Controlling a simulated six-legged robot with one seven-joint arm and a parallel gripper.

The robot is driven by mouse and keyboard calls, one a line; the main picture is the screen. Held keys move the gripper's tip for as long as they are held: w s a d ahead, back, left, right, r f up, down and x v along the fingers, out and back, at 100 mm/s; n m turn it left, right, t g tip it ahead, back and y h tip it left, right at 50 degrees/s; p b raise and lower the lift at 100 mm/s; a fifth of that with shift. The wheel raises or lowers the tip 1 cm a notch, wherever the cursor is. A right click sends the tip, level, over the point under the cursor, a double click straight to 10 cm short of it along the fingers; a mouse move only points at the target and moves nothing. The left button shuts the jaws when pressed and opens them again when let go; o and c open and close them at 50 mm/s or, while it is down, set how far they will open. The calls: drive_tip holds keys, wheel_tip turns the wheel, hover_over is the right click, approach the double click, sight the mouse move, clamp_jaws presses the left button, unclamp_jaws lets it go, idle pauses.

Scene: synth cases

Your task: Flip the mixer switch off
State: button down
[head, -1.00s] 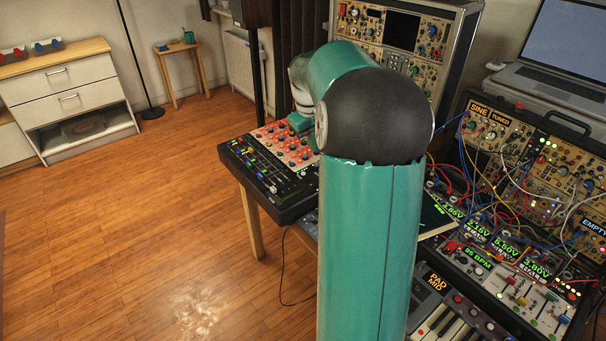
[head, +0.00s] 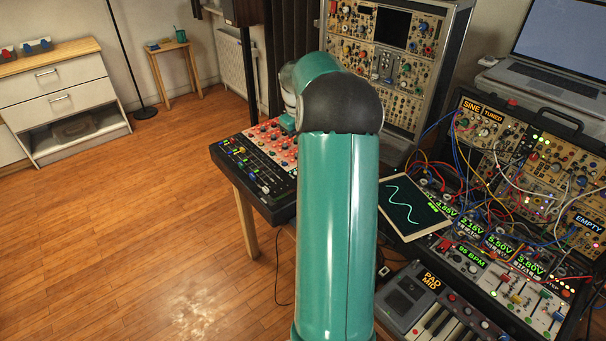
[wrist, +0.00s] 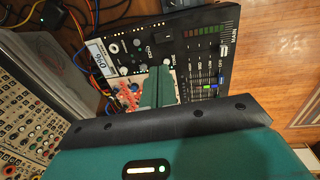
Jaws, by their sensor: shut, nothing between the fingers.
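The mixer (head: 250,172) is a black slab with coloured faders on the table, left of my arm. In the wrist view its black face (wrist: 195,62) fills the upper middle, with a row of faders and a green level meter. A small pale switch (wrist: 223,49) sits near the lettering MAIN; its position is too small to read. My gripper (wrist: 158,72) is shut and empty, its teal fingers over the mixer's face, left of the switch in that view. Whether the fingertips touch the panel I cannot tell.
A red-and-white knob panel (head: 277,139) adjoins the mixer. A tablet with a wave trace (head: 408,208), a keyboard (head: 437,318) and patched modules (head: 490,235) crowd the right. A tall rack (head: 395,62) stands behind. The floor at left is clear.

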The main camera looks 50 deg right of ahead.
drive_tip(key=f, duration=0.4)
drive_tip(key=d+f, duration=0.1)
drive_tip(key=f, duration=0.8)
drive_tip(key=shift+s+d+f, duration=0.3)
drive_tip(key=shift+d, duration=0.1)
drive_tip(key=shift+f, duration=0.2)
drive_tip(key=shift+s+d+f, duration=0.1)
drive_tip(key=shift+d+f, duration=0.05)
drive_tip(key=shift+f, duration=0.15)
